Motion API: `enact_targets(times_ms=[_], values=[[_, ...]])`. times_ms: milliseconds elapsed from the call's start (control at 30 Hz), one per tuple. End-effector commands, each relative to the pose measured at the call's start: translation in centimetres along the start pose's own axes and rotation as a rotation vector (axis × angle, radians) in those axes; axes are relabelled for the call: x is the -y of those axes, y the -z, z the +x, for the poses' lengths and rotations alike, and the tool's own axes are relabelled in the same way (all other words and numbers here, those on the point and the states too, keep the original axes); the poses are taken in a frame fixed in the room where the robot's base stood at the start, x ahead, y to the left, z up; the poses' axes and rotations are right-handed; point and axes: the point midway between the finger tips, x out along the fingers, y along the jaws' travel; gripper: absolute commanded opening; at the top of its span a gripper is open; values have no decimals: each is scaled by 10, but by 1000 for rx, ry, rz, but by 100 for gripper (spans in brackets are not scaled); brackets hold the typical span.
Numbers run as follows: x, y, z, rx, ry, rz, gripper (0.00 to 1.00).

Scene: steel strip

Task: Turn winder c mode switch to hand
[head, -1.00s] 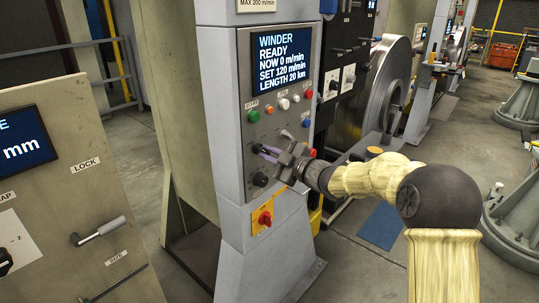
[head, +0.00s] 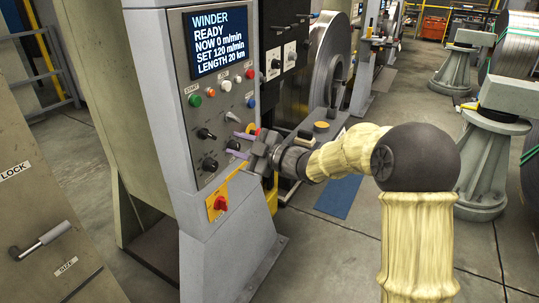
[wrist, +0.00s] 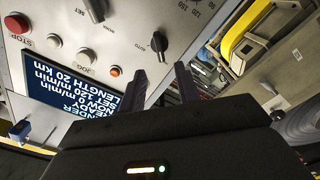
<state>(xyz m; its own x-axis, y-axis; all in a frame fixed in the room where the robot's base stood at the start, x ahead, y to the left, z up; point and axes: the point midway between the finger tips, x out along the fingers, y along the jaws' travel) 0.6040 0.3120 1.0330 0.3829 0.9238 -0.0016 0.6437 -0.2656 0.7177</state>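The winder panel (head: 185,95) is a grey upright face with a lit screen reading WINDER READY. A black switch (head: 205,134) sits on its left side below the buttons. In the wrist view, upside down, this switch (wrist: 160,42) has the word AUTO beside it; its other label cannot be read. My gripper (head: 238,145) is in front of the panel, to the right of the switch in the head view. Its two dark fingers (wrist: 161,78) are apart with nothing between them, and the switch shows just beyond their tips. I cannot tell the remaining distance.
A SET dial (head: 210,163) lies below the switch, and another knob (head: 232,117) to its right. A start button (head: 195,100) and other buttons line the panel above.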

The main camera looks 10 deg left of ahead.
Motion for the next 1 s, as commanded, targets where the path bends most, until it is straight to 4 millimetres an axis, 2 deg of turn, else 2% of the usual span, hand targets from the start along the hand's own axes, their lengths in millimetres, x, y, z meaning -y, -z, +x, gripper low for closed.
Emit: enact_targets(times_ms=[33,300,500,1000], values=[[0,0,-12,2,-2,0,33],[0,-1,-65,3,-2,0,33],[0,0,-92,1,-1,-1,33],[-1,-5,-98,37,-13,13,33]])
